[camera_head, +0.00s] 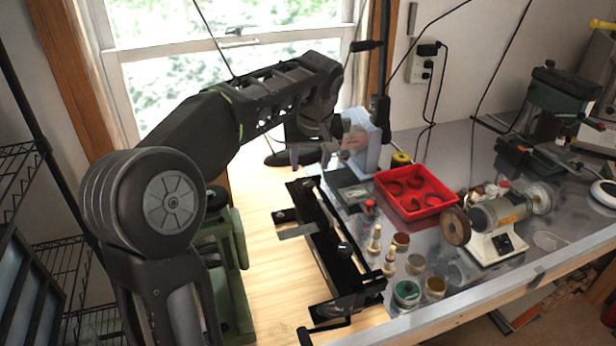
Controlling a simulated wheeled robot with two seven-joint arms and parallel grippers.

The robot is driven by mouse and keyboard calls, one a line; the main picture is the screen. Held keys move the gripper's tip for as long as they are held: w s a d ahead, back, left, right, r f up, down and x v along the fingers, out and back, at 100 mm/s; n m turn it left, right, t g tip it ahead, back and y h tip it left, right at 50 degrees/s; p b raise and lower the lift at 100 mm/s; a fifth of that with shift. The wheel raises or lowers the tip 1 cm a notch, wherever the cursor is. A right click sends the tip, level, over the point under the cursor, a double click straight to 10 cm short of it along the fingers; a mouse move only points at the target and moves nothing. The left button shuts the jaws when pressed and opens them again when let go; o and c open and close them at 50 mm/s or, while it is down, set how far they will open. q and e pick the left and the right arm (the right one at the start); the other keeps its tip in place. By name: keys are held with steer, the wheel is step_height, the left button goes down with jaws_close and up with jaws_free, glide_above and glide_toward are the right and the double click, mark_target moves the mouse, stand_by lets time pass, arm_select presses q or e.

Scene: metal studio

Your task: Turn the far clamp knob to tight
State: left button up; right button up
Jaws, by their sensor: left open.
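The far end of the frame is below my left gripper, and a far knob is too small and dark to make out surely. My left gripper (309,157) is open and empty, pointing down above and just beyond the frame's far end. It appears apart from the clamp. My right gripper is out of view.
A red tray (412,190) with dark curved parts stands right of the clamp. Small bottles and jars (407,292) stand near the front edge. A bench grinder (490,222) is further right. A green machine (222,262) is left. Bare wood (265,285) lies between.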

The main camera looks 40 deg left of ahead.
mark_target(308, 183)
arm_select(q)
steer(key=shift+p+x, duration=0.75)
steer(key=shift+x, duration=3.2)
steer(key=shift+c, duration=0.3)
jaws_close()
